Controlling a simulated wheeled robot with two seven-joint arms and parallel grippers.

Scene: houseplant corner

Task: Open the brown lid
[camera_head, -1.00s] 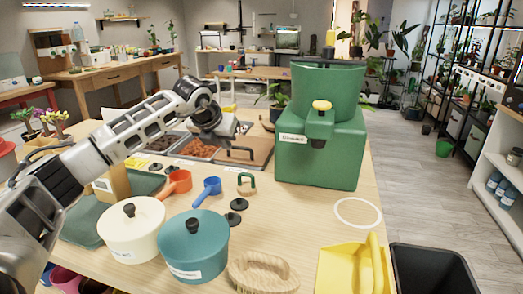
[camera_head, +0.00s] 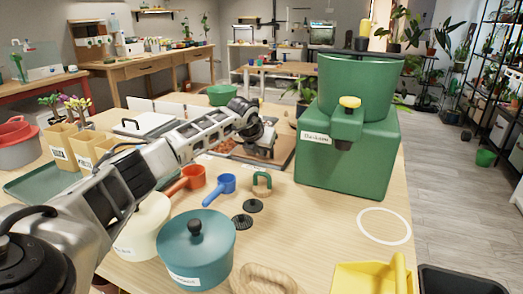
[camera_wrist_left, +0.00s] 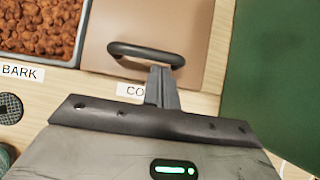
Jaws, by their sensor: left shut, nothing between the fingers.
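The brown lid (camera_head: 284,150) lies flat over a bin beside the green machine; it fills the top middle of the left wrist view (camera_wrist_left: 190,25). Its dark bar handle (camera_wrist_left: 147,52) runs across its near part. My left gripper (camera_wrist_left: 160,72) is shut and empty, its fingertips overlapping the near side of the handle in the picture; I cannot tell if they touch. In the head view my left gripper (camera_head: 262,150) hides much of the lid and the handle. My right gripper is not in view.
A bark bin (camera_wrist_left: 40,25) lies left of the lid. The green machine (camera_head: 350,150) stands close on its right. A blue scoop (camera_head: 220,188), a red scoop (camera_head: 188,180), and a teal pot (camera_head: 195,250) stand nearer. A white lid (camera_head: 145,124) lies farther left.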

